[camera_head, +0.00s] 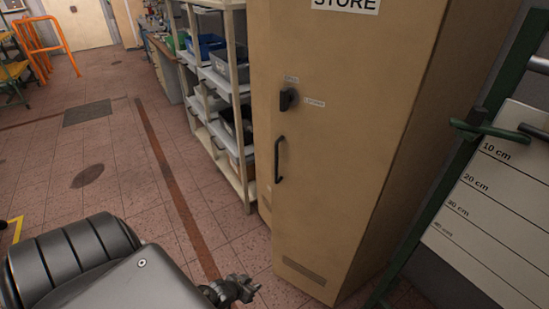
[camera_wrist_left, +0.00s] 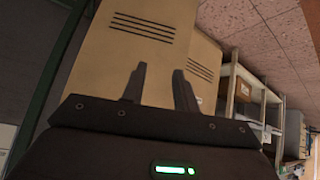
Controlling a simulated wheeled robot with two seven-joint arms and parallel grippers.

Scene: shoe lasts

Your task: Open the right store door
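A tall tan store door (camera_head: 335,185) with a "STORE" label at its top stands in the middle of the head view and looks shut. It has a dark upright bar handle (camera_head: 279,158) and, above it, a black turn knob (camera_head: 289,99) with small labels beside it. My left gripper (camera_head: 232,290) is low and to the left of the door, apart from the handle. In the left wrist view its fingers (camera_wrist_left: 158,72) are spread with nothing between them. Behind them is a tan panel with vent slots (camera_wrist_left: 143,27). My right gripper is in neither view.
A shelf rack with bins (camera_head: 222,95) stands left of the cabinet. A green frame with a white centimetre-marked board (camera_head: 490,205) stands at the right. The tiled floor (camera_head: 150,190) on the left is mostly open. Orange rails (camera_head: 45,45) are far back.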

